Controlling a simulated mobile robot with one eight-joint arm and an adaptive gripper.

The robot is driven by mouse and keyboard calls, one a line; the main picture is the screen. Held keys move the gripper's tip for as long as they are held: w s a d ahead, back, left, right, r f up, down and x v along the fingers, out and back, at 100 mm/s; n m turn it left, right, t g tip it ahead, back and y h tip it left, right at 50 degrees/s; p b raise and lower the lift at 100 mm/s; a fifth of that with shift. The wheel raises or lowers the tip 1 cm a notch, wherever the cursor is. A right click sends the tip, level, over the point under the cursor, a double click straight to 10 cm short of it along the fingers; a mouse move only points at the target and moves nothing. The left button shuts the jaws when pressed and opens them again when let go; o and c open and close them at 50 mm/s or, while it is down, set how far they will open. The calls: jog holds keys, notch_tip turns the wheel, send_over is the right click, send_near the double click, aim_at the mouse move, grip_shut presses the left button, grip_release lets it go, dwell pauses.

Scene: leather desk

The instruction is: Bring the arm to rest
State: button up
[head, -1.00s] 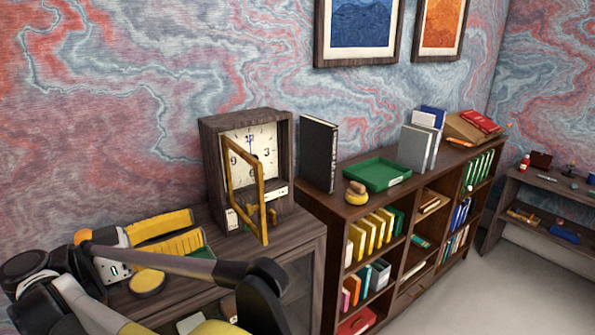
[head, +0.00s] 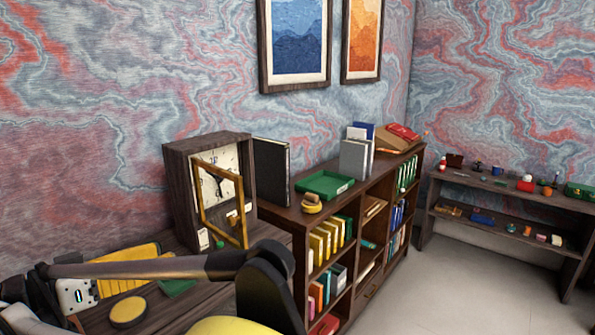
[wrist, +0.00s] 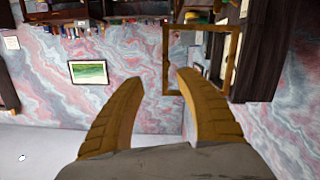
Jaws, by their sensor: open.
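My gripper shows in the wrist view (wrist: 155,100), with its two tan ribbed fingers apart and nothing between them. That view is upside down, with the shelves along its top and the wall below. My arm (head: 150,267) crosses the lower left of the head view, over the cabinet top. The gripper's fingertips cannot be made out clearly in the head view. A wooden clock (head: 180,190) stands on the cabinet, its gold-framed door (head: 203,215) swung open. The door frame also shows in the wrist view (wrist: 166,65), just beyond the right finger.
A round yellow tin (head: 128,312) and a yellow ribbed thing (head: 128,284) lie on the cabinet near my arm. A bookcase (head: 292,235) with a green tray (head: 325,185) and binders stands to the right. A low shelf (head: 510,190) stands farther right. The floor between is clear.

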jog(key=w+d+f+n+g+y+b, duration=0.1)
jog(key=w+d+f+n+g+y, duration=0.15)
jog(key=d, duration=1.05)
jog(key=w+d+f+n+g+y+b, duration=0.1)
jog(key=w+d+f+n+g, duration=0.15)
jog(key=d, duration=1.15)
jog(key=s+d+f+n+y+b, duration=0.1)
jog(key=s+d+f+y+b, duration=0.2)
jog(key=s+d+f+y, duration=0.4)
jog(key=s+d+f, duration=0.8)
jog(key=s+d, duration=0.1)
jog(key=s, duration=0.1)
jog(key=shift+d+y+b, duration=0.25)
jog(key=shift+y+b, duration=0.1)
jog(key=shift+b, duration=0.05)
jog(key=shift+o, duration=0.2)
jog(key=shift+s, duration=0.1)
